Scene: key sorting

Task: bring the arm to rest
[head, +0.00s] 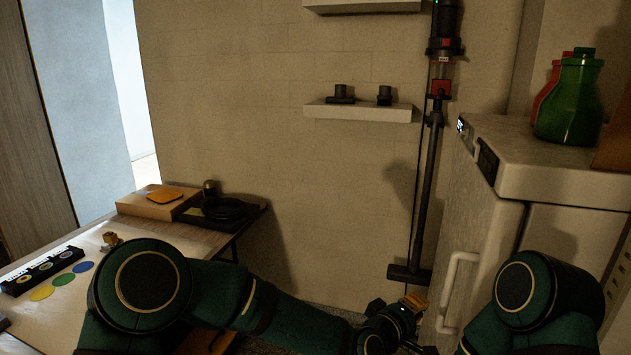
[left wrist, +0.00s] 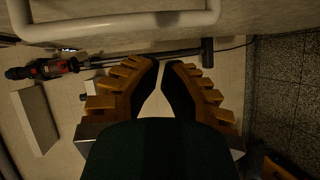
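My left arm reaches across the lower part of the head view. My left gripper (head: 415,301), with yellow-orange ribbed fingers, is low in front of the wall, left of the white appliance's handle and away from the table. In the left wrist view, its two dark-padded fingers (left wrist: 162,67) stand with a narrow gap between the tips and nothing in it. My right gripper is out of view; only a rounded part of my right arm shows at lower right.
The table (head: 68,310) at left bears a black strip (head: 42,270), coloured discs (head: 62,280) and a small brass-coloured object (head: 111,239). A stick vacuum (head: 431,180) hangs on the wall. The white appliance (head: 460,225) stands at right, with a green bottle (head: 570,100) on top.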

